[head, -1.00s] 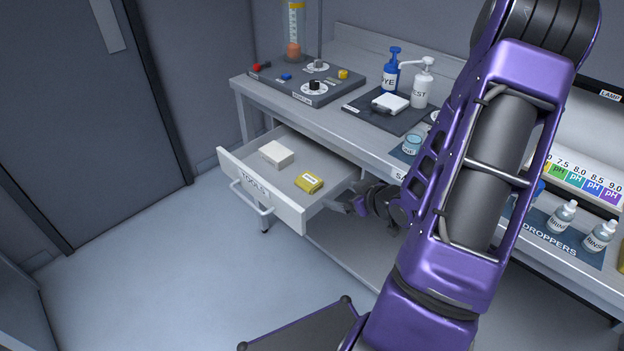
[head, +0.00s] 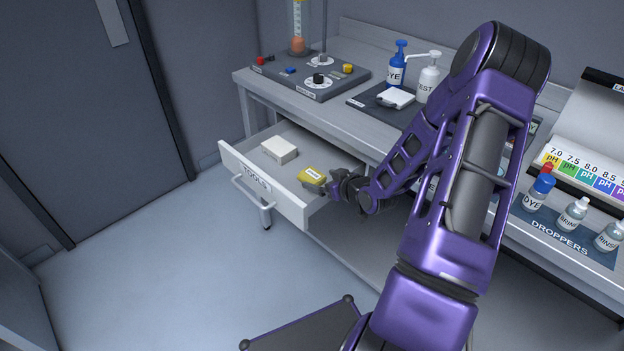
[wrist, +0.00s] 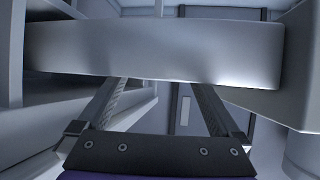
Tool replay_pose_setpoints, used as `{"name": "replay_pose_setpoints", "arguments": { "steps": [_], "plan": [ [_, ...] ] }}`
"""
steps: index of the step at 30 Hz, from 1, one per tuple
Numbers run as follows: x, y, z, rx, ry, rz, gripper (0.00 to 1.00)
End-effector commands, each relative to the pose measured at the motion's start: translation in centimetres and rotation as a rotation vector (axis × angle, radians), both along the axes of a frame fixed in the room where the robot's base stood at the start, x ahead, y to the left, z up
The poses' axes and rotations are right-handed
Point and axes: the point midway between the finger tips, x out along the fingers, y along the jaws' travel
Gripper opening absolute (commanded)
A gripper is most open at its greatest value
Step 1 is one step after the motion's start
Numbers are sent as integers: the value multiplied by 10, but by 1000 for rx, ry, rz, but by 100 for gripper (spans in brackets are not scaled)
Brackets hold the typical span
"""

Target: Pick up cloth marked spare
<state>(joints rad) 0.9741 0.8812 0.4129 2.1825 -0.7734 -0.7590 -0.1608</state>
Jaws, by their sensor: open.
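A folded yellow cloth (head: 311,176) with a small white label lies in the open drawer (head: 285,199) marked TOOLS, near its right side. The label is too small to read. My gripper (head: 327,189) is at the drawer's right side, just right of the cloth in the picture; its fingers are partly hidden in the head view. In the wrist view, my two open fingers (wrist: 161,88) reach up to a broad grey panel (wrist: 155,50), and their tips are hidden by it. The cloth does not show in the wrist view, and I see nothing between the fingers.
A white block (head: 279,150) lies in the drawer left of the cloth. The workbench (head: 345,125) stands above, with a control panel (head: 312,78), pump bottles and a dropper mat (head: 560,236). The floor (head: 160,275) in front is clear.

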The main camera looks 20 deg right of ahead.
Motion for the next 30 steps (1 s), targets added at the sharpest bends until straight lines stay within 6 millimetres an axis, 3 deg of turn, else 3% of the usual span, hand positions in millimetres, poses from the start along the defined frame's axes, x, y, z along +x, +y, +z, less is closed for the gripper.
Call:
{"name": "replay_pose_setpoints", "arguments": {
  "steps": [12, 20, 30],
  "plan": [
    [45, 3, -23, 0, -1, 1, 100],
    [47, 3, -24, -1, 0, 0, 100],
    [46, 4, -24, -1, 0, 0, 41]
  ]
}}
